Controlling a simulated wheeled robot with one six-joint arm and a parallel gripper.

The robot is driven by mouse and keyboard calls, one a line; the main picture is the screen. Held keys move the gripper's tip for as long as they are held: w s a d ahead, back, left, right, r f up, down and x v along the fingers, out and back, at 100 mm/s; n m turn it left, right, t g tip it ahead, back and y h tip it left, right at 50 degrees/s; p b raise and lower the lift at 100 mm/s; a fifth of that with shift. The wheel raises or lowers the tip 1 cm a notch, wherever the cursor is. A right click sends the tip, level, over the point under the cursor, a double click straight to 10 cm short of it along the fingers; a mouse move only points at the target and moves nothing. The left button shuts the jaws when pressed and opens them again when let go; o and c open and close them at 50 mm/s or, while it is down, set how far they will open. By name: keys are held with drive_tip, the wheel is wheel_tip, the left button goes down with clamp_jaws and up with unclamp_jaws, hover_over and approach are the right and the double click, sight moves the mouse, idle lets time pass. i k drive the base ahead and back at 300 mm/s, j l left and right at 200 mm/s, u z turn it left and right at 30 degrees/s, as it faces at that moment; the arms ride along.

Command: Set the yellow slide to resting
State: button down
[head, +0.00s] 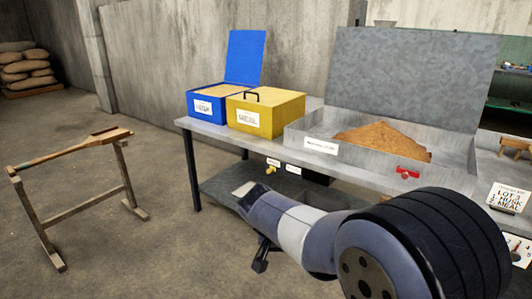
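A small yellow knob (270,170), which looks like the yellow slide, sits under the front edge of the metal table. Two small white labels (293,169) are beside it, too small to read, so I cannot tell its setting. My arm crosses the front of the view, its pale end just below and left of the knob, seemingly nearer the camera. A black part (261,254) sticks out below the arm and looks like part of my gripper. The rest of it is hidden behind the arm, and its fingers cannot be made out.
On the table (218,131) stand an open blue bin (203,107), a closed yellow meal box (266,113) and an open grey trough (302,143) of brown grain with a red knob (407,173). A wooden trestle (62,214) holding a paddle stands left. Floor between is clear.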

sight(271, 168)
drive_tip(key=i+j+z, duration=0.15)
drive_tip(key=i+j, duration=0.3)
drive_tip(key=i+j+z, duration=0.15)
drive_tip(key=i+j, duration=0.35)
drive_tip(key=i+j+z, duration=0.15)
drive_tip(key=i+j, duration=0.35)
drive_tip(key=i+j+z, duration=0.15)
drive_tip(key=i+j, duration=0.3)
drive_tip(key=j, duration=0.25)
